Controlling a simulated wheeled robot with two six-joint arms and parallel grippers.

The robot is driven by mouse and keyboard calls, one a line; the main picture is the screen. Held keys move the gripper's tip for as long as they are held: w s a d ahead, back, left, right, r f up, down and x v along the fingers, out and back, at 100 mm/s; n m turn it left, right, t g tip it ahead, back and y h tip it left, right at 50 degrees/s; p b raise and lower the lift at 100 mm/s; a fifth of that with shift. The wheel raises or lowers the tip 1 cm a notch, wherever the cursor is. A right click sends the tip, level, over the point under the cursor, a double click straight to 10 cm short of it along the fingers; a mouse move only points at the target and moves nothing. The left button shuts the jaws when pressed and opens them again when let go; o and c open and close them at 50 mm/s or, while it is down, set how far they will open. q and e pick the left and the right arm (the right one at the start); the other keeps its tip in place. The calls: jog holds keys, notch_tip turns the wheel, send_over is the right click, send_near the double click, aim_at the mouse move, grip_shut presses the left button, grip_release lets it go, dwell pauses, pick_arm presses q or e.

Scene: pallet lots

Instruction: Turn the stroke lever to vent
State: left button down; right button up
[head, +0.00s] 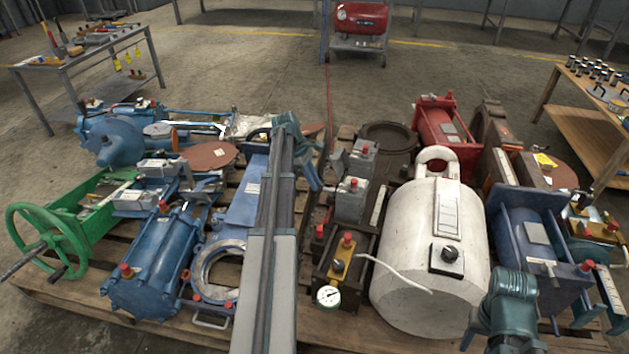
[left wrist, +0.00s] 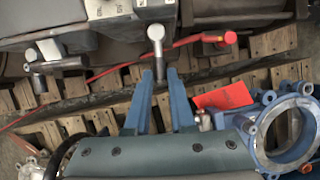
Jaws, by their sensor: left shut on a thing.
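In the head view my left gripper (head: 317,184) reaches down beside the grey boxes in the middle of the pallet, and the lever cannot be made out there. A dark plate with pale marks (left wrist: 124,19) sits beside the lever; its wording is too small to read.
A grey box with a red button (head: 350,198) and a white tank (head: 425,255) stand to the right. A blue cylinder (head: 155,265) and a green handwheel (head: 45,240) stand to the left. A red tag (left wrist: 222,97) and a blue flanged ring (left wrist: 285,133) lie close to the gripper.

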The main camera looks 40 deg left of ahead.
pick_arm(q)
jog(key=c, duration=1)
grip_release()
jog(key=shift+c, duration=0.2)
jog(key=shift+r, duration=0.1)
jog(key=p+v, duration=1.2)
jog(key=v, duration=0.1)
jog(key=shift+r+p, duration=0.25)
jog(key=shift+p, duration=0.15)
jog(key=shift+s+a, duration=0.1)
jog(key=shift+a, duration=0.05)
